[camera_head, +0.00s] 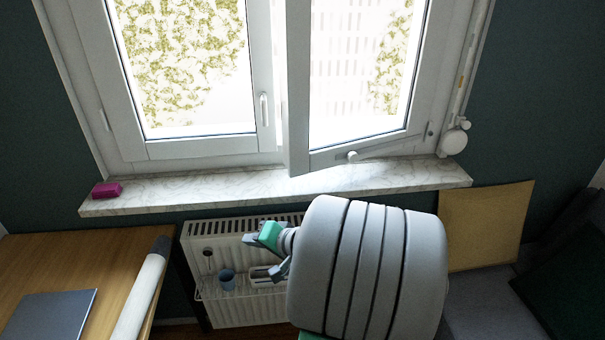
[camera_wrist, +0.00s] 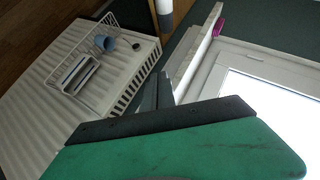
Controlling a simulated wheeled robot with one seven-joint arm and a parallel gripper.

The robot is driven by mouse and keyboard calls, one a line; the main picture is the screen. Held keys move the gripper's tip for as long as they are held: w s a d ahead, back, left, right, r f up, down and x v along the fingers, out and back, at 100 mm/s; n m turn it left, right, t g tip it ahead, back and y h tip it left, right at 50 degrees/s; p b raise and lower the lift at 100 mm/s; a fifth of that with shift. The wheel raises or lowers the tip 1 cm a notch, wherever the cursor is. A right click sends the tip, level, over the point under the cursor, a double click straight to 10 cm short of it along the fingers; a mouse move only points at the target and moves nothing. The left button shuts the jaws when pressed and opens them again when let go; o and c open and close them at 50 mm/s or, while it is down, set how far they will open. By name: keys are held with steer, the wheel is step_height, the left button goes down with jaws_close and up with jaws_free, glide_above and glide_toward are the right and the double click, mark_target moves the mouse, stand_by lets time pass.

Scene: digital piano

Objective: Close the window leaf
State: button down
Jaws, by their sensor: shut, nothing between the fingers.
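The right window leaf (camera_head: 298,95) is white-framed and stands ajar, its left edge swung into the room over the marble sill (camera_head: 330,181). The left window leaf (camera_head: 265,75) sits in its frame, with a white handle on its right side. In the wrist view part of the white window frame (camera_wrist: 270,68) shows at the right. My gripper (camera_head: 250,239) is below the sill in front of the radiator, pointing left, apart from the open leaf. In the wrist view its dark fingers (camera_wrist: 157,92) are together and empty.
The white radiator (camera_head: 215,240) carries a rack with a blue cup (camera_head: 227,279). A pink object (camera_head: 106,190) lies at the sill's left end. A wooden desk (camera_head: 70,255) with a dark flat object stands at left. A yellowish panel (camera_head: 485,222) is at right.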

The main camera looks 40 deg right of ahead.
steer(key=s+d+r+m+t+h, duration=0.2)
steer(key=d+m+t, duration=0.15)
steer(key=d, duration=0.45)
steer(key=m+t+h, duration=0.2)
steer(key=m+h, duration=0.4)
steer(key=m, duration=0.2)
glide_toward(300, 166)
steer(key=shift+n, duration=0.25)
steer(key=p+x, duration=0.3)
steer(key=x, duration=0.3)
steer(key=shift+w+d, duration=0.1)
steer(key=shift+w, duration=0.25)
steer(key=shift+p, duration=0.4)
